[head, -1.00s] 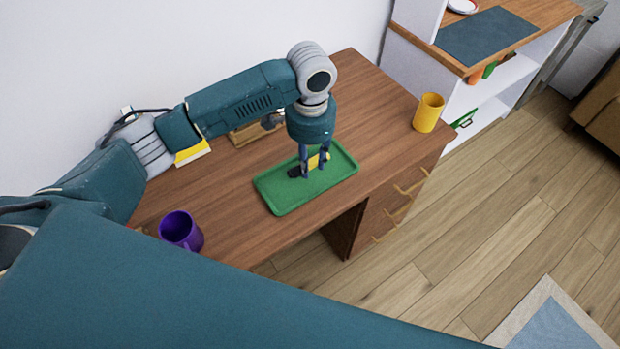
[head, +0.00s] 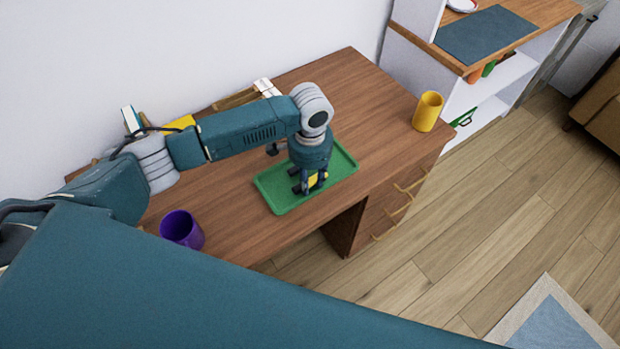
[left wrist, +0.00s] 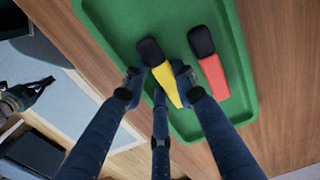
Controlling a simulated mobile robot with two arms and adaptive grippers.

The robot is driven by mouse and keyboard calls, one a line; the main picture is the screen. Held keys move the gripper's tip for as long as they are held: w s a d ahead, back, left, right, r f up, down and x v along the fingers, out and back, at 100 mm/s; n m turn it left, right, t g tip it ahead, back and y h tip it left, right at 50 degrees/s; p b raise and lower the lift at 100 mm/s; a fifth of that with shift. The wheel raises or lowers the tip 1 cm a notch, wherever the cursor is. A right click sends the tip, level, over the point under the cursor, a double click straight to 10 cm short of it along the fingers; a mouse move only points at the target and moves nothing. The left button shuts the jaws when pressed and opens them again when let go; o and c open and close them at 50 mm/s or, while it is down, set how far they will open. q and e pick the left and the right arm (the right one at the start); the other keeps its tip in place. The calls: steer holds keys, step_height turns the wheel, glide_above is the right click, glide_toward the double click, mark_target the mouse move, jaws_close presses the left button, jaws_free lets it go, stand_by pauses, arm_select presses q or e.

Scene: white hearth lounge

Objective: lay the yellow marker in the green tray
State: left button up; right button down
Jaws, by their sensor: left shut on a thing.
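The green tray (head: 283,199) lies on the wooden desk, and its floor fills much of the left wrist view (left wrist: 118,22). My left gripper (head: 308,188) points down over the middle of the tray. Its fingers (left wrist: 155,92) are shut on the yellow marker (left wrist: 168,84), whose black cap sticks out past them. The marker shows as a small yellow patch between the fingers in the head view (head: 313,180). It is low over the tray floor; I cannot tell whether it touches.
A red marker (left wrist: 214,75) with a black cap lies in the tray beside the yellow one. A purple mug (head: 182,230) stands at the desk's near left, a yellow cup (head: 428,111) at its right end. The desk between tray and yellow cup is clear.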

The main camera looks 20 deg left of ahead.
mark_target(310, 184)
arm_select(q)
steer(key=o, duration=0.6)
steer(key=shift+f, duration=0.1)
step_height(310, 184, up, 12)
steer(key=shift+r+b, duration=0.2)
steer(key=shift+b, duration=0.1)
steer(key=shift+s+f, duration=0.1)
